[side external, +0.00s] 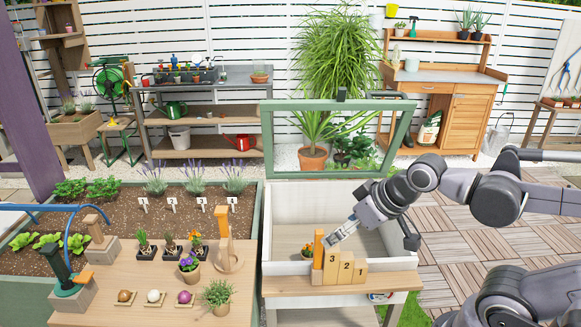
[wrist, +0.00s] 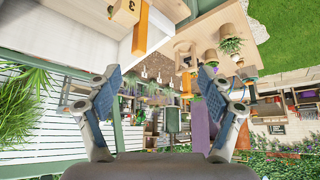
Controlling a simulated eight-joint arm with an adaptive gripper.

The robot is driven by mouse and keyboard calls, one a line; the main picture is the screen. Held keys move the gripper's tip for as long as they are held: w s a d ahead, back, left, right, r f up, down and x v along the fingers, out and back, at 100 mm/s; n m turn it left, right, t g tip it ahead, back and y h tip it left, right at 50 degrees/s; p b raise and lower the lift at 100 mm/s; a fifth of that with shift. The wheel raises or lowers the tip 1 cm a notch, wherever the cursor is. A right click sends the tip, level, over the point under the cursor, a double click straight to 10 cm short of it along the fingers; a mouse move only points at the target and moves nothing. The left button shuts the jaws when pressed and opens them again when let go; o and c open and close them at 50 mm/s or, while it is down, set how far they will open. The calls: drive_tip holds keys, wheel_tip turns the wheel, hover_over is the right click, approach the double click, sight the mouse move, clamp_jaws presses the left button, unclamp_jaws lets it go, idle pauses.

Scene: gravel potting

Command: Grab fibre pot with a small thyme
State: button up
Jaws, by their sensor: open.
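A brown fibre pot with a small, bushy green plant that looks like thyme (side external: 217,294) stands upright at the front right of the left wooden table (side external: 120,293). A pot with a similar green plant (wrist: 231,44) shows at the upper right of the wrist view. My gripper (side external: 343,231) is open and empty, above the white-walled box and just behind the numbered wooden blocks (side external: 344,270). It is to the right of the thyme pot and higher, well apart from it. Its spread fingers (wrist: 158,78) frame the lower wrist view with nothing between them.
An orange upright (side external: 318,250) and the box's raised lid frame (side external: 268,150) are near my gripper.

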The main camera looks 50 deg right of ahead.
drive_tip(key=m+g, duration=0.7)
drive_tip(key=m, duration=1)
hover_over(217, 290)
wheel_tip(217, 290, down, 8)
drive_tip(key=shift+w+d+f, duration=0.1)
drive_tip(key=shift+w+f, duration=0.05)
drive_tip(key=shift+w+a+f, duration=0.1)
drive_tip(key=shift+a+f, duration=0.25)
drive_tip(key=shift+f, duration=0.3)
wheel_tip(217, 290, down, 5)
drive_tip(key=shift+r, duration=0.1)
drive_tip(key=shift+s+d+f, duration=0.15)
drive_tip(key=shift+f, duration=1.25)
drive_tip(key=shift+s+d+f, duration=0.1)
drive_tip(key=shift+d+f, duration=0.05)
drive_tip(key=shift+f, duration=1.25)
drive_tip(key=c, duration=1.3)
